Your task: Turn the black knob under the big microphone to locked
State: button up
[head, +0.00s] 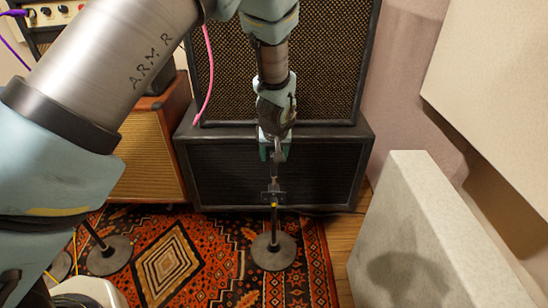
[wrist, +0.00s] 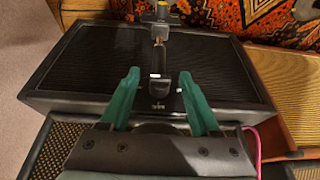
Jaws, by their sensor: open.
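A thin microphone stand (head: 274,246) rises from a round grey base on the rug. A small black fitting (head: 273,194) sits across the stand and also shows at the top of the wrist view (wrist: 161,14); I cannot tell whether it is the black knob or its setting. A slim dark body (wrist: 159,65), possibly the microphone, runs from the fitting toward my gripper. My gripper (wrist: 160,76) is open, its two green fingers on either side of this body, with visible gaps. In the head view, my gripper (head: 273,150) is above the fitting and hides part of the stand's top.
A black speaker cabinet (head: 222,178) stands behind the stand with a taller amp (head: 330,60) on it. A brown amp (head: 148,150) is left. A grey panel (head: 415,235) stands close on the right. Another stand base (head: 109,256) is on the patterned rug (head: 200,235).

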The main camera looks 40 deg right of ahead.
jog(key=v, duration=0.9)
jog(key=shift+r, duration=0.2)
jog(key=shift+a, duration=0.1)
jog(key=w+a+r+n+y, duration=0.1)
jog(key=w+a+r, duration=0.1)
jog(key=w+a, duration=0.35)
jog(key=w+a+r+n, duration=0.1)
jog(key=w+a, duration=0.1)
jog(key=a, duration=0.7)
jog(key=w+a+r+n+y, duration=0.15)
jog(key=w+a, duration=0.25)
jog(key=a, duration=0.4)
jog(key=s+a+r+n+g, duration=0.1)
jog(key=s+a+r+n, duration=0.15)
jog(key=a, duration=0.95)
jog(key=s+a+r+n+g, duration=0.1)
jog(key=s+a, duration=0.2)
jog(key=a, duration=0.9)
notch_tip(320, 180, up, 15)
jog(key=p, duration=1.5)
jog(key=shift+a, duration=0.3)
